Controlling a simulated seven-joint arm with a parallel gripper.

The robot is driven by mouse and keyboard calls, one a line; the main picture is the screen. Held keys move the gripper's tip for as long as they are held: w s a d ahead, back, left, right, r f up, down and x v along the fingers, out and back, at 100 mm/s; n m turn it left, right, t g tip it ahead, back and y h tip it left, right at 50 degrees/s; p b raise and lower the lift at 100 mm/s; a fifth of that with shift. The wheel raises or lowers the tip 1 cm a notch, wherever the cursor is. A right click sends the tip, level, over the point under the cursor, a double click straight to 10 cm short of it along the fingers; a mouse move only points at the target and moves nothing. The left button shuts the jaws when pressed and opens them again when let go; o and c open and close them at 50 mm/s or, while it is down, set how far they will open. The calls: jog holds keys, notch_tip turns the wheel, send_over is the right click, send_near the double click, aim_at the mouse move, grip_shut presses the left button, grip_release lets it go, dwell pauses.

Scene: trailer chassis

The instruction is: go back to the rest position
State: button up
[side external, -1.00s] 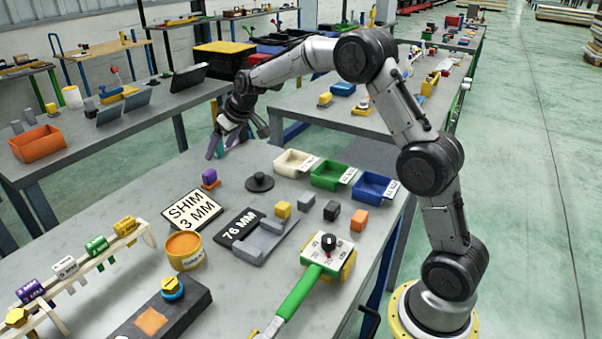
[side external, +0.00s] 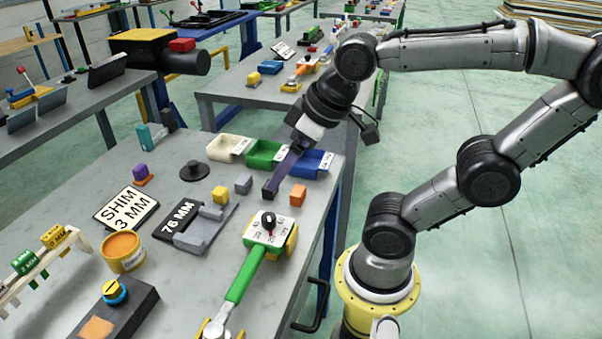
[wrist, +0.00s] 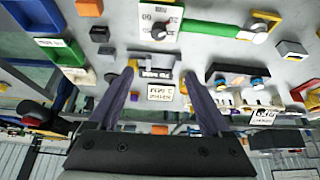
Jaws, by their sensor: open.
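My gripper (side external: 276,178) hangs from the bent arm above the right part of the bench, in front of the green and blue bins. Its dark purple fingers point down and to the left. In the side view they overlap each other, and their tips overlap the small black block. In the wrist view my gripper (wrist: 160,74) is open, with a wide gap between its two fingers. No held thing shows in the gap; the bench lies beyond it.
The bench holds cream (side external: 228,147), green (side external: 265,153) and blue (side external: 312,163) bins, a yellow block (side external: 220,196), an orange block (side external: 298,195), a 76 MM plate (side external: 178,218), a SHIM sign (side external: 127,208), a yellow pot (side external: 122,252) and a green-handled tool (side external: 245,277).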

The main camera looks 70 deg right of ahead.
jog(key=s, duration=0.1)
jog(key=s+f, duration=0.1)
jog(key=shift+s+f, duration=0.25)
jog(key=shift+s, duration=0.1)
